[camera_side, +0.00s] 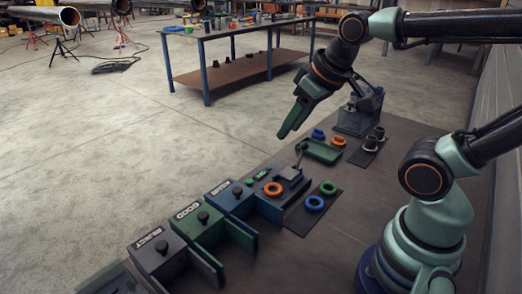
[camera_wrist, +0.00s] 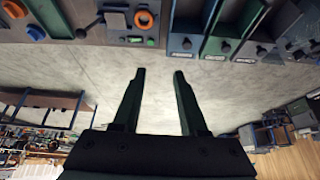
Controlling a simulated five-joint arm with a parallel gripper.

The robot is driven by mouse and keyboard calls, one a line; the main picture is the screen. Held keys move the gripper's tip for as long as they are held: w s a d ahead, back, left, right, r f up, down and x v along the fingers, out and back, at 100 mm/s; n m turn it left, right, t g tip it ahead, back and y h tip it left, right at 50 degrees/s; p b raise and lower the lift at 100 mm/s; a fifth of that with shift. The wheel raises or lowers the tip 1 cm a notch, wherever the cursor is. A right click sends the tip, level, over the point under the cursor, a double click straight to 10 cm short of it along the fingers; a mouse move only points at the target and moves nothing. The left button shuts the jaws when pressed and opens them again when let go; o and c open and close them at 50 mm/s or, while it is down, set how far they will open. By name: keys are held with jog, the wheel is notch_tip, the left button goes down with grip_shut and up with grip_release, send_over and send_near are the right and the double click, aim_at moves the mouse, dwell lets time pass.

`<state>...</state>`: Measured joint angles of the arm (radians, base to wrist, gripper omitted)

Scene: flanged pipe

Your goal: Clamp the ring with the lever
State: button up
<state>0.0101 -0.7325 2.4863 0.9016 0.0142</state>
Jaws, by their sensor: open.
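An orange ring (camera_side: 273,189) lies flat on the blue fixture block beside the clamp (camera_side: 289,174); I cannot tell whether the clamp touches it. It also shows at the top of the wrist view (camera_wrist: 144,20). The clamp's lever (camera_side: 301,152) stands up with a dark knob at its top; in the wrist view the lever (camera_wrist: 90,26) is left of the ring. My gripper (camera_side: 288,133) is in the air above and behind the fixture, apart from ring and lever. In the wrist view its two fingers (camera_wrist: 159,76) are spread with nothing between them.
Bins marked GOOD (camera_side: 196,224) and REJECT (camera_side: 158,254) stand left of the fixture. A dark mat (camera_side: 300,221) holds a blue and a green ring. A green tray (camera_side: 318,152) with blue and orange rings nearby lies behind. The air around my gripper is clear.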

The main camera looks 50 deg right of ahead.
jog(key=shift+w+d+m, duration=0.3)
jog(key=shift+d+m, duration=0.1)
jog(key=shift+d, duration=0.05)
jog(key=c, duration=0.5)
jog(key=w+d+m+g, duration=0.1)
jog(key=w+d+m, duration=0.2)
jog(key=d+m, duration=0.1)
jog(key=w+d+f+m+g+h, duration=0.1)
jog(key=w+d+m, duration=0.2)
jog(key=d, duration=0.3)
jog(key=shift+d+m+g, duration=0.3)
jog(key=shift+d+m, duration=0.1)
jog(key=d+f+m+g, duration=0.1)
jog(key=d+f+m, duration=0.2)
jog(key=d, duration=0.3)
jog(key=w+d+f+m, duration=0.1)
jog(key=d+f+m, duration=0.1)
jog(key=d+m, duration=0.2)
jog(key=shift+w+d+f+g, duration=0.3)
jog(key=shift+d+f+g, duration=0.1)
jog(key=shift+d, duration=0.85)
